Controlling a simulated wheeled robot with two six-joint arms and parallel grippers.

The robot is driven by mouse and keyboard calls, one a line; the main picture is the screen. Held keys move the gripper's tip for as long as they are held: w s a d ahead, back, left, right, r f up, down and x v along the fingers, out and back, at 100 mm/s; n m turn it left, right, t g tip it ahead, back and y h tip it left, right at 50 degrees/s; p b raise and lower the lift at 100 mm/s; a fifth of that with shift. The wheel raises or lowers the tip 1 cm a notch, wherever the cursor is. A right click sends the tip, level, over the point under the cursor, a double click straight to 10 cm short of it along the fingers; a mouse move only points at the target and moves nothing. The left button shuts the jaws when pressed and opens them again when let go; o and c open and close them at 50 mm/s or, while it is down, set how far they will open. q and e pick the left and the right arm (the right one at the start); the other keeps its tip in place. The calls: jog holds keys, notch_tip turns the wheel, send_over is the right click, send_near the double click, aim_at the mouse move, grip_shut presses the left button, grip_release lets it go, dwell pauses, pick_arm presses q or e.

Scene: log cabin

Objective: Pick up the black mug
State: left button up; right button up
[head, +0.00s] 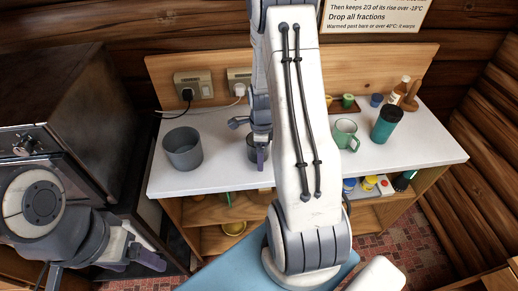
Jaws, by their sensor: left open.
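A dark vessel that looks like the black mug (252,156) stands on the white counter (215,178), mostly hidden behind my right arm's gripper. My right gripper (259,152) is at that vessel, with a finger in front of it. The arm hides much of this gripper, so I cannot tell whether it touches or grips the mug. My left gripper (132,263) is at the lower left, low in front of the dark stove, open and empty, well away from the mug.
A grey pot (183,150) stands left of the mug. A green mug (345,134), a teal tumbler (386,125) and a bottle (400,91) stand to the right. Yellow and red items sit on the shelf below. A dark stove (65,100) is at the left.

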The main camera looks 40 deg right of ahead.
jog(key=shift+f+p, duration=0.4)
jog(key=shift+f, duration=1.35)
grip_shut()
